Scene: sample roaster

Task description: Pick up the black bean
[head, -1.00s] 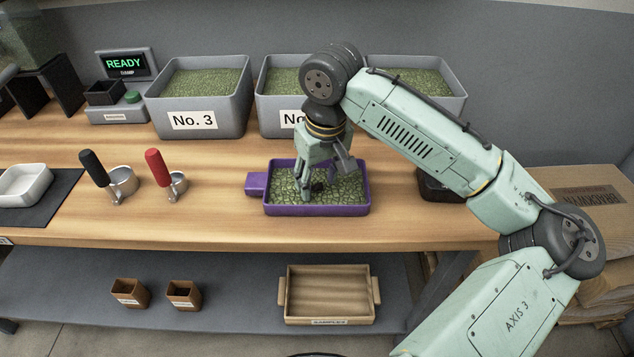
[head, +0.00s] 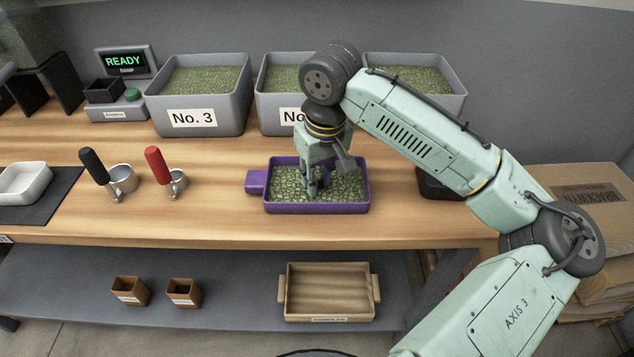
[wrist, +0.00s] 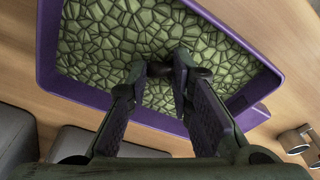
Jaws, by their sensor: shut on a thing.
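A purple tray (head: 320,209) filled with green beans sits on the wooden bench, its handle at the left. It also fills much of the wrist view (wrist: 48,62). My gripper (head: 313,192) points down into the tray, its fingertips at the level of the green beans. In the wrist view my gripper (wrist: 160,70) has its two fingertips close together on a small dark thing, the black bean (wrist: 159,69), mostly hidden between them. In the head view the fingers cover the bean.
Grey bins of green beans, one labelled No. 3 (head: 200,95), stand behind the tray. Two cups with a black (head: 93,165) and a red handle (head: 157,165) stand to the left. A dark container (head: 436,187) is to the right. Bare bench lies in front.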

